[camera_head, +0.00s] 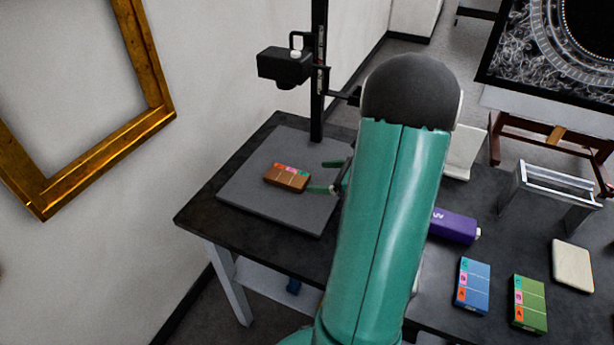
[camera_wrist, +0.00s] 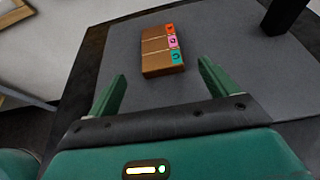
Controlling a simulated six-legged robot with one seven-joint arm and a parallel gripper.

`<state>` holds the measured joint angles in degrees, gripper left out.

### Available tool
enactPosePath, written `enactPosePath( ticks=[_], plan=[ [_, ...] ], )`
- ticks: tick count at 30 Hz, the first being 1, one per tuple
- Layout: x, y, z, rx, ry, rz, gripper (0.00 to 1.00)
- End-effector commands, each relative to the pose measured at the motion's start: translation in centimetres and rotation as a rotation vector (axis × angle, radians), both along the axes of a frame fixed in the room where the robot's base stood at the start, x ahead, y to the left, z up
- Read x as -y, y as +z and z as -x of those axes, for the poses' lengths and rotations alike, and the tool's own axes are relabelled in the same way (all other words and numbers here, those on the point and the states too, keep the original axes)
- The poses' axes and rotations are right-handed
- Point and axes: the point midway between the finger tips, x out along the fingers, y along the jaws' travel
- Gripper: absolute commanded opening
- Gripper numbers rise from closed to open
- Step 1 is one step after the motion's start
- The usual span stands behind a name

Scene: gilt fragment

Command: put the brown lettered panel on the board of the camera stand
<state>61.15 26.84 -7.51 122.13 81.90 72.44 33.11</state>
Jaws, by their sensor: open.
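The brown lettered panel (camera_head: 287,177) lies flat on the grey board (camera_head: 255,205) of the camera stand, with coloured letter squares along one edge. In the wrist view the panel (camera_wrist: 161,52) lies ahead of my gripper (camera_wrist: 160,85), beyond and between the spread fingertips. My gripper (camera_head: 326,177) is open and empty, just to the right of the panel in the head view, and apart from it. The board (camera_wrist: 225,40) also fills much of the wrist view. The stand's black column (camera_head: 318,70) rises behind the board and carries a camera (camera_head: 285,66). My arm hides part of the table.
A gilt frame (camera_head: 150,70) hangs at left.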

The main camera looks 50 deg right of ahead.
Motion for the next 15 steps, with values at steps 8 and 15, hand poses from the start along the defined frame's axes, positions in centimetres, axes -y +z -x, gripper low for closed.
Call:
enactPosePath(
  ticks=[8,15],
  plan=[
    [0.8,1.0,2.3,0.000,0.001,0.001,0.85],
    [-0.8,1.9,1.5,-0.005,0.065,0.042,0.85]
  ],
)
